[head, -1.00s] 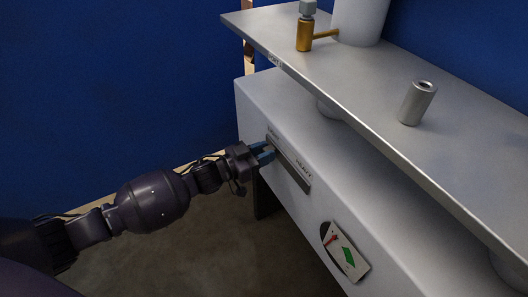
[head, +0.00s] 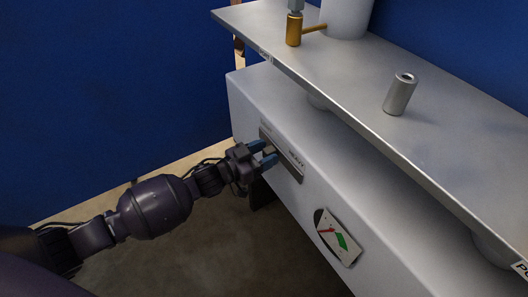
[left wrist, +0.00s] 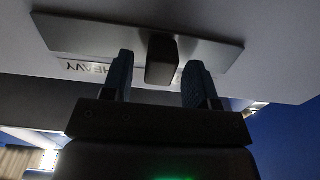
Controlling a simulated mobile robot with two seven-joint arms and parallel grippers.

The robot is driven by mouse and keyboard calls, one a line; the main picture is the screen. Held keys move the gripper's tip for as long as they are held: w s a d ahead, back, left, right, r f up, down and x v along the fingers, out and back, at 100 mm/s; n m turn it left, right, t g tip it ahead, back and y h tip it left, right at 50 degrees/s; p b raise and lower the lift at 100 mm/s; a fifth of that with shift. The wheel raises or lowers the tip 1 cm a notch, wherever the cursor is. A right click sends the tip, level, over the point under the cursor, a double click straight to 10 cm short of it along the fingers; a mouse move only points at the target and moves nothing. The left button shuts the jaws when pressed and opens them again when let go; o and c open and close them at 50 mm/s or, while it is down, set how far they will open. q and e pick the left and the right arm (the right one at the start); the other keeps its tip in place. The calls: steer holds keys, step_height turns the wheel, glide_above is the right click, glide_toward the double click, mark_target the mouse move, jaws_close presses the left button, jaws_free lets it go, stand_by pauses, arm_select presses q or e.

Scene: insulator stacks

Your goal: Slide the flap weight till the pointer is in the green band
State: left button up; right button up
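The flap weight, a dark block (left wrist: 162,60), sits on a slotted plate (left wrist: 90,35) on the front of the grey housing. My left gripper (head: 264,153) is at the plate's far end in the head view. In the left wrist view its two blue fingers (left wrist: 160,82) are open, one on each side of the block, with visible gaps. In the head view the block is mostly hidden by the fingers. The dial (head: 350,256) has a red pointer (head: 326,230) and a green band (head: 342,241); the pointer appears left of the green. My right gripper is not in view.
The word HEAVY (head: 297,160) marks the plate's near end. A metal shelf (head: 440,150) overhangs the housing (head: 300,120) and carries a grey cylinder (head: 399,95) and a brass fitting (head: 294,30). Open floor lies in front of the housing.

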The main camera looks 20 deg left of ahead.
arm_select(q)
steer(key=shift+s+a+r, duration=0.1)
steer(key=shift+s+a, duration=0.3)
steer(key=shift+s, duration=0.05)
steer(key=p+v, duration=0.1)
steer(key=v, duration=0.8)
steer(key=shift+s+p, duration=0.3)
steer(key=shift+p, duration=0.1)
steer(key=shift+a, duration=0.15)
